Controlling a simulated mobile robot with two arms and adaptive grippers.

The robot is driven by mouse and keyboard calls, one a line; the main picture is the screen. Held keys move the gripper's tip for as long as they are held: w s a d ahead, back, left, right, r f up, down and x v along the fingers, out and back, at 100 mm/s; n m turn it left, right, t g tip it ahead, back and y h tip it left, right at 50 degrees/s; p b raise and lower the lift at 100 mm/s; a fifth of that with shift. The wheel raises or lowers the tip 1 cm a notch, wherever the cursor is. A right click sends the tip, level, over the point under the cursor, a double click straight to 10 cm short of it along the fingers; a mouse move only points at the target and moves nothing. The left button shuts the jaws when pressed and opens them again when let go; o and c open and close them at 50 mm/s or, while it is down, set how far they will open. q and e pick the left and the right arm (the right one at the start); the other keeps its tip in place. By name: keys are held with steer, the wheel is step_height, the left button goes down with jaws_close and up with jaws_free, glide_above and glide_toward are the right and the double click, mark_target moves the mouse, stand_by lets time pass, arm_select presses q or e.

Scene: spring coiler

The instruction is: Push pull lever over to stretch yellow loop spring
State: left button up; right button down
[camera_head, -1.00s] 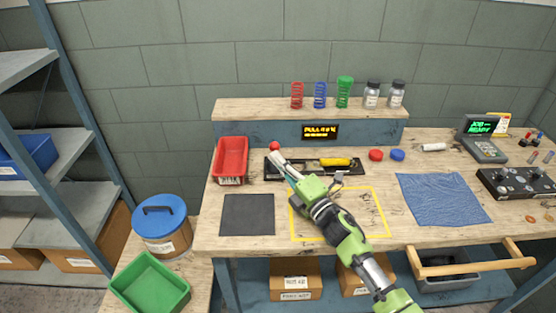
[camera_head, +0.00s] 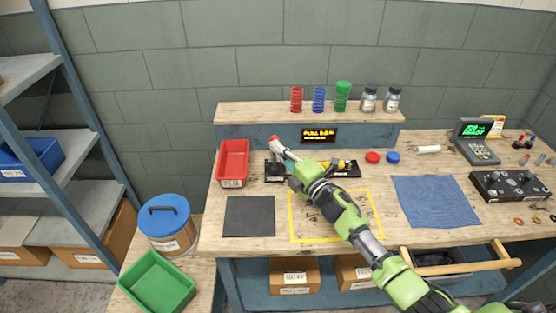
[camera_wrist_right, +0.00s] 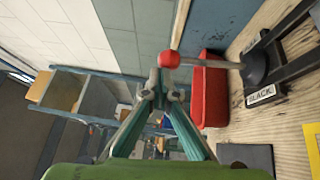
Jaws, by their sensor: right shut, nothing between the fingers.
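The pull lever's red knob (camera_head: 273,138) stands above the left end of the black spring rig (camera_head: 347,171). In the right wrist view the knob (camera_wrist_right: 168,59) and its grey rod (camera_wrist_right: 225,65) run to a dark pivot by a "SLACK" label (camera_wrist_right: 262,95). My right gripper (camera_head: 277,149) is shut and empty, its tips right by the knob; I cannot tell if they touch. Part of the yellow loop spring (camera_head: 341,164) shows on the rig; my gripper hides the rest. My left gripper is not in view.
A red bin (camera_head: 233,147) stands close left of the rig. A shelf with coloured springs and jars (camera_head: 368,100) and an amber display (camera_head: 319,136) lies behind. A dark mat (camera_head: 250,216) and a blue cloth (camera_head: 436,201) lie on the bench.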

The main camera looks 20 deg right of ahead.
mark_target(278, 138)
steer(key=w, duration=0.1)
steer(key=w+p, duration=0.1)
steer(key=w+d+r+m+g, duration=0.1)
steer(key=shift+r+p, duration=0.1)
steer(key=shift+p, duration=0.25)
steer(key=shift+w+d, duration=0.1)
steer(key=shift+w, duration=0.3)
steer(key=shift+w+d+b, duration=0.3)
steer(key=shift+w+b, duration=0.3)
steer(key=shift+w, duration=0.45)
steer(key=shift+w+d+b, duration=0.25)
steer(key=shift+w+b, duration=0.35)
steer(key=shift+w, duration=0.45)
